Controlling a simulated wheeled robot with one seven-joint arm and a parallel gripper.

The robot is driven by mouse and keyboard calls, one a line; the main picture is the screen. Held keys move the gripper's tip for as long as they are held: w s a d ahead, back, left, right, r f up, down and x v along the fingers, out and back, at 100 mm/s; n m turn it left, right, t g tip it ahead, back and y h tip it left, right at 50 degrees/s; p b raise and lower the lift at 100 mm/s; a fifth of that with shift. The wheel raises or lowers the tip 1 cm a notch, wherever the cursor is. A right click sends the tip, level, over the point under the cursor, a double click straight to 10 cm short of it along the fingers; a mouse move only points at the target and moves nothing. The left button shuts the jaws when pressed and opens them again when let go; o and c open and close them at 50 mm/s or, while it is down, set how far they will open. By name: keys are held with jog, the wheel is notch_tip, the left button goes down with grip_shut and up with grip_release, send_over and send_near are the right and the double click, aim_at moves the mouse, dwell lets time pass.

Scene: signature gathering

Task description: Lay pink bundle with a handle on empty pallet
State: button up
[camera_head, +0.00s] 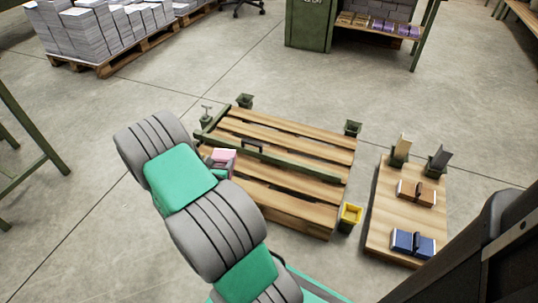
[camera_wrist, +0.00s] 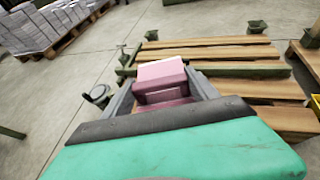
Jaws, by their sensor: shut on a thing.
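The pink bundle (camera_head: 222,156) shows just past my arm in the head view, over the left part of the empty pallet. It also shows in the wrist view (camera_wrist: 160,80), between the dark fingers. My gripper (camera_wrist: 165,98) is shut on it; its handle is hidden. The empty pallet (camera_head: 310,152) is made of wooden slats with a green bar lying across it. In the wrist view the pallet (camera_wrist: 215,53) lies below and beyond the bundle. I cannot tell whether the bundle touches the slats. My arm hides the pallet's near left corner.
To the right, a wooden board (camera_head: 395,222) holds a brown bundle (camera_head: 417,192) and a blue bundle (camera_head: 412,243). Paper stacks (camera_head: 95,30) fill a pallet at back left. The floor between is clear.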

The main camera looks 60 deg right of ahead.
jog(key=s+d+f+m+g, duration=0.1)
jog(key=s+d+f, duration=0.35)
jog(key=s, duration=0.55)
jog(key=s+d+f+m+g+h+p, duration=0.1)
jog(key=s+d+f, duration=0.3)
jog(key=s, duration=0.5)
jog(key=s+d+f+m+g, duration=0.1)
jog(key=s+d+f+g, duration=0.3)
jog(key=s, duration=0.6)
jog(key=w+d+f+b, duration=0.3)
jog(key=f, duration=0.1)
jog(key=w+d+f+t+b, duration=0.1)
jog(key=w+d+f+b, duration=0.2)
jog(key=w+f, duration=0.1)
jog(key=w+d+f+t+b, duration=0.1)
jog(key=w+d+f+b, duration=0.2)
jog(key=w+f, duration=0.1)
jog(key=shift+w+d+f+b, duration=0.1)
jog(key=shift+w+f+b, duration=0.1)
jog(key=shift+f+b, duration=0.15)
jog(key=shift+r, duration=0.25)
jog(key=shift+f, duration=0.15)
jog(key=o, duration=1.3)
jog(key=shift+f, duration=0.1)
jog(key=shift+c, duration=0.2)
jog(key=o, duration=0.5)
jog(key=shift+c, duration=0.2)
